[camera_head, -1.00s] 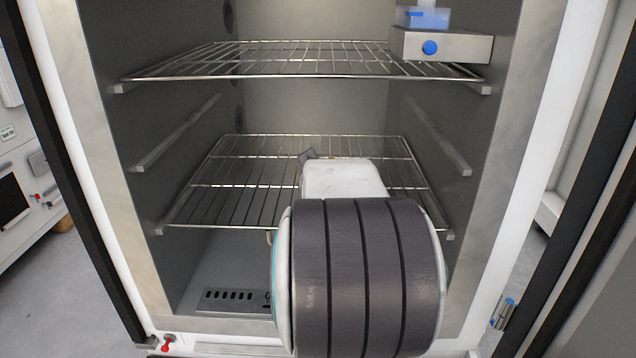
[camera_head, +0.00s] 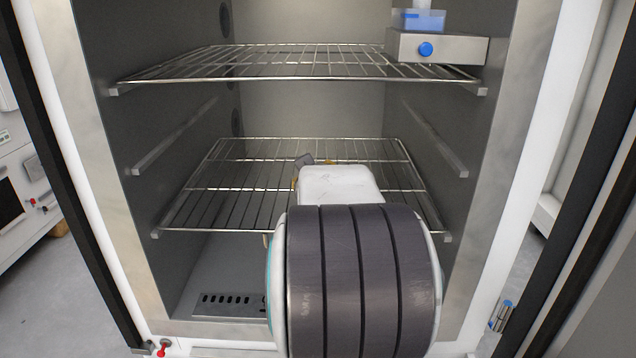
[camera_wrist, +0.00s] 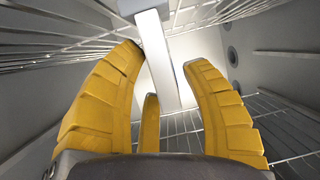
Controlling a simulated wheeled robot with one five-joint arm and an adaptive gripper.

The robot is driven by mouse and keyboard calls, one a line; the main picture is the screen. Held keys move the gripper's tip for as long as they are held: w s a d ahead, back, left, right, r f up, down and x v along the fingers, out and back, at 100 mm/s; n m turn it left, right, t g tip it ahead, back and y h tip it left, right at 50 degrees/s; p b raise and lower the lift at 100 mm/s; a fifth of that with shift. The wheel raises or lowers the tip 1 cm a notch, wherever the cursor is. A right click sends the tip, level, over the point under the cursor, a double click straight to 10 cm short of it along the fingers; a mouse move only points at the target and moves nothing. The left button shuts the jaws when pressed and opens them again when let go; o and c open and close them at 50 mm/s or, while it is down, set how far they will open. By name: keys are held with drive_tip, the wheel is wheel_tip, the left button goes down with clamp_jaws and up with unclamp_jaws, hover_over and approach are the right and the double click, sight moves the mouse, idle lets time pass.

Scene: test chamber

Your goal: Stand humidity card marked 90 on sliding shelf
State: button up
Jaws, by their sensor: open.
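My gripper (camera_wrist: 163,58) is open in the wrist view, its yellow fingers spread. In the head view it is mostly hidden behind my arm, with bits of finger showing over the lower wire shelf (camera_head: 235,180). A pale flat strip (camera_wrist: 156,50) with a grey edge shows beyond and between the fingers in the wrist view; I cannot tell whether it touches them. A small dark grey piece (camera_head: 304,160) shows near the fingers in the head view; I cannot tell what it is. No card marked 90 can be read. An upper wire shelf (camera_head: 260,68) spans the chamber.
A metal box with a blue knob (camera_head: 425,49) sits at the upper shelf's right, with a blue-and-clear container (camera_head: 420,20) on it. Empty side rails (camera_head: 172,137) lie between the shelves. The chamber walls flank my arm. The lower shelf's left part is clear.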

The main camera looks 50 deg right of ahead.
drive_tip(key=shift+r, duration=0.2)
drive_tip(key=shift+b+v, duration=1.6)
drive_tip(key=shift+v, duration=4.3)
drive_tip(key=w+a+f+n+g+y, duration=0.1)
drive_tip(key=a+f+n+y, duration=0.25)
drive_tip(key=a+f, duration=0.35)
drive_tip(key=w+a+f+n+g+y, duration=0.15)
drive_tip(key=a+f+y, duration=0.3)
drive_tip(key=a, duration=0.55)
drive_tip(key=s+a+f+n+g+y, duration=0.2)
drive_tip(key=s+a+f+n+g, duration=0.1)
drive_tip(key=s+a+f, duration=0.6)
drive_tip(key=shift+s+a+n, duration=0.15)
drive_tip(key=shift+a+n, duration=0.5)
drive_tip(key=shift+n, duration=0.25)
